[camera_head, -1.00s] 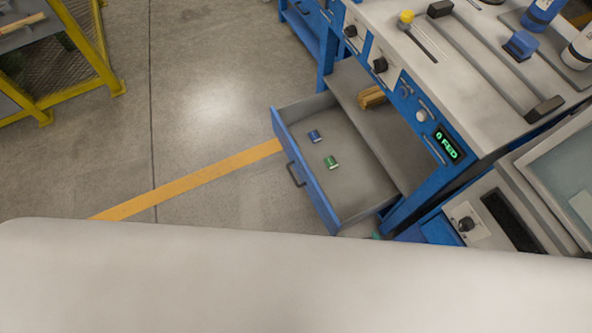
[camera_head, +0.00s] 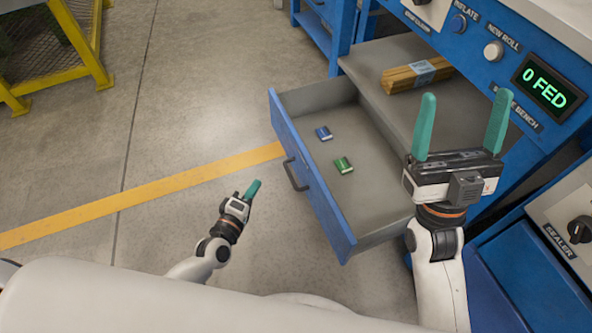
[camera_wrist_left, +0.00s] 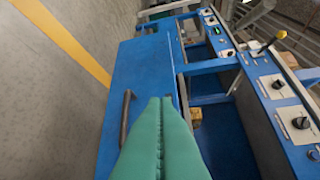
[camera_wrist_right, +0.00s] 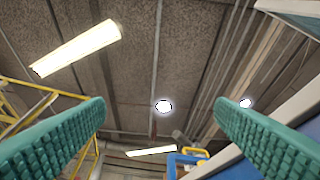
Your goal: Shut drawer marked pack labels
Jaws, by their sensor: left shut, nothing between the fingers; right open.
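A blue-fronted drawer (camera_head: 312,190) stands pulled open from the blue bench. It has a dark handle (camera_head: 294,174) on its front. A small blue item (camera_head: 323,133) and a small green item (camera_head: 343,165) lie inside. No drawer marking is readable. My left gripper (camera_head: 252,190) is shut and empty, in front of the drawer and apart from the handle in the head view. In the left wrist view its fingers (camera_wrist_left: 160,140) show beside the handle (camera_wrist_left: 126,118). My right gripper (camera_head: 458,125) is open and empty, raised at the drawer's right, its fingers pointing up.
A shelf above the drawer holds a bundle of wooden sticks (camera_head: 417,75). The bench panel carries a display (camera_head: 548,87) reading "0 FED" and knobs. A sealer unit (camera_head: 570,225) stands at the right. Floor left of the drawer is clear, crossed by a yellow stripe (camera_head: 150,196).

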